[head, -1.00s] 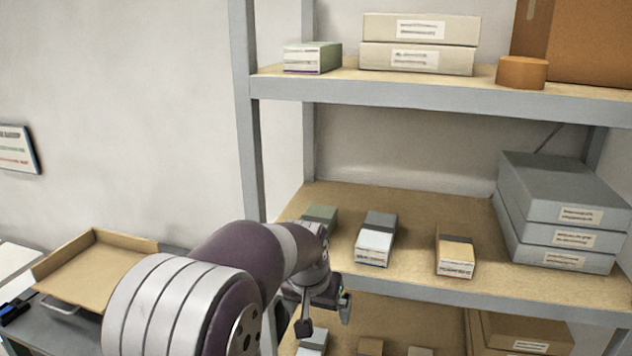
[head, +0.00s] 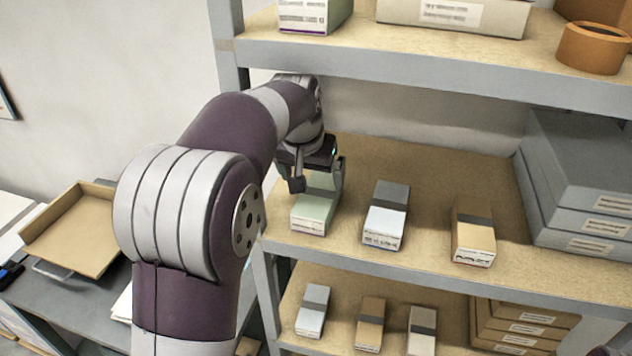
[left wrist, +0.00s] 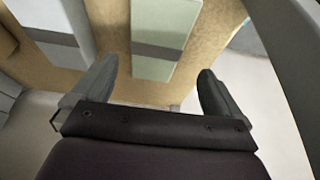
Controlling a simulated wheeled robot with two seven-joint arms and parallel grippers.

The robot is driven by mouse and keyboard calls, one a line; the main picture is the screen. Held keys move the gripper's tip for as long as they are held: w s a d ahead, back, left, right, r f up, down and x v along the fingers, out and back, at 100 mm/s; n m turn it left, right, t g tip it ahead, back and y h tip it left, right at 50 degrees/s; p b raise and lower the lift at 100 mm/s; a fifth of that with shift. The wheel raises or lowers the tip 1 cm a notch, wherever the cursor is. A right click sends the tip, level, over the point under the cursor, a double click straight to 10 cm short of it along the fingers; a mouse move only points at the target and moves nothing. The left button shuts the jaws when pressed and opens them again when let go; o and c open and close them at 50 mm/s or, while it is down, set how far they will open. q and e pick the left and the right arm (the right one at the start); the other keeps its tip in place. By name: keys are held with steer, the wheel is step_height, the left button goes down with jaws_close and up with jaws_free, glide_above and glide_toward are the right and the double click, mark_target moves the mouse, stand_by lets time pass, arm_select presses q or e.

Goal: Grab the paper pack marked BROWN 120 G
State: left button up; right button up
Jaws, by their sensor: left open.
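A brown paper pack with a dark band (head: 474,235) lies on the middle shelf, right of a white pack (head: 387,218) and a pale green pack (head: 314,215). Another brown pack (head: 370,325) lies on the shelf below. The label prints are too small to read. My left gripper (head: 318,184) is open and empty over the green pack, left of both the white and the middle-shelf brown pack. In the left wrist view the green pack (left wrist: 165,22) shows beyond and between the open fingers (left wrist: 157,72). My right gripper is not in view.
Grey boxes (head: 590,175) stand at the middle shelf's right. The upper shelf edge (head: 420,72) runs above the packs. The lower shelf holds a white pack (head: 313,311), a pale pack (head: 422,330) and brown boxes (head: 525,325). Bare board separates the middle-shelf packs.

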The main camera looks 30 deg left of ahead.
mark_target(319, 191)
arm_select(q)
steer(key=f+p, duration=0.1)
steer(key=f, duration=0.1)
steer(key=w+f+p, duration=0.1)
steer(key=f, duration=0.1)
steer(key=shift+w+d+f+p, duration=0.1)
steer(key=shift+d+p, duration=0.25)
steer(key=shift+x, duration=1.2)
steer(key=shift+w+a+f, duration=0.1)
steer(key=shift+w+a, duration=0.15)
steer(key=shift+s+d+r, duration=0.15)
steer(key=shift+s+r, duration=0.05)
steer(key=shift+r, duration=0.05)
steer(key=c, duration=1.3)
steer(key=shift+w+f, duration=0.1)
